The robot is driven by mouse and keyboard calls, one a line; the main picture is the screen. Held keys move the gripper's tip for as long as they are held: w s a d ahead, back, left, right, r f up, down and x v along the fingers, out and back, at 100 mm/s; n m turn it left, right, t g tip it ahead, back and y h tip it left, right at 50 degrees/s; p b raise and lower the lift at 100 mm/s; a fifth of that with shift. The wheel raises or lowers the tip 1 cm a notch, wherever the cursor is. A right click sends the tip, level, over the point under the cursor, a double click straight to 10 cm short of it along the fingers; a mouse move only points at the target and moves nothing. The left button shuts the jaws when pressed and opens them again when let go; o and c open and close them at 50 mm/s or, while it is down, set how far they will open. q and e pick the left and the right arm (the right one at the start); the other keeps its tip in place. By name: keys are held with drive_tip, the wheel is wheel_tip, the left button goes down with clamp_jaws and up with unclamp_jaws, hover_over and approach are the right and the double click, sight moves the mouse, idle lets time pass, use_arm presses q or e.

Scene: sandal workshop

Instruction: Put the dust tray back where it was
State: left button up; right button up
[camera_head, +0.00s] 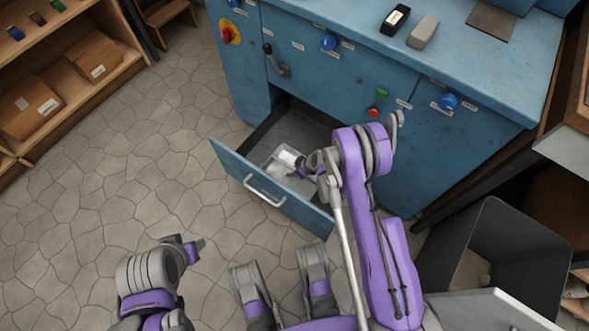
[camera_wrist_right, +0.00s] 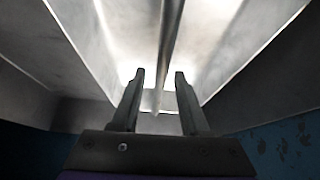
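A blue-fronted drawer (camera_head: 240,172) with a pale handle stands pulled out of the blue machine (camera_head: 330,72). A pale, shiny metal tray (camera_head: 270,163), apparently the dust tray, lies inside it, partly hidden by my right arm. My right gripper (camera_head: 300,170) reaches down into the drawer at the tray. In the right wrist view, the gripper's (camera_wrist_right: 157,100) two fingers are apart. A thin metal edge (camera_wrist_right: 170,50) runs between them, with clear gaps on both sides. My left gripper (camera_head: 195,246) hangs over the floor, left of the drawer; its fingers cannot be told apart.
A dark open bin (camera_head: 540,262) stands at the right with something small inside. A wooden shelf (camera_head: 105,82) with cardboard boxes (camera_head: 93,55) stands at the left. A black block (camera_head: 395,19) and a grey block (camera_head: 423,32) lie on the machine top. The stone floor left of the drawer is clear.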

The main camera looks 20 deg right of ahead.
drive_tip(key=p+v, duration=0.3)
drive_tip(key=v, duration=0.9)
drive_tip(key=s+a+r+m+h, duration=0.15)
drive_tip(key=s+r, duration=0.25)
drive_tip(key=r, duration=0.5)
drive_tip(key=s+r+m, duration=0.2)
drive_tip(key=s+r, duration=0.1)
drive_tip(key=r, duration=0.7)
drive_tip(key=s+r+m+h, duration=0.2)
drive_tip(key=s+r+m, duration=0.2)
drive_tip(key=s, duration=1.2)
wheel_tip(320, 180, up, 3)
drive_tip(key=shift+d+r, duration=0.2)
drive_tip(key=shift+d, duration=0.05)
drive_tip(key=shift+s, duration=0.15)
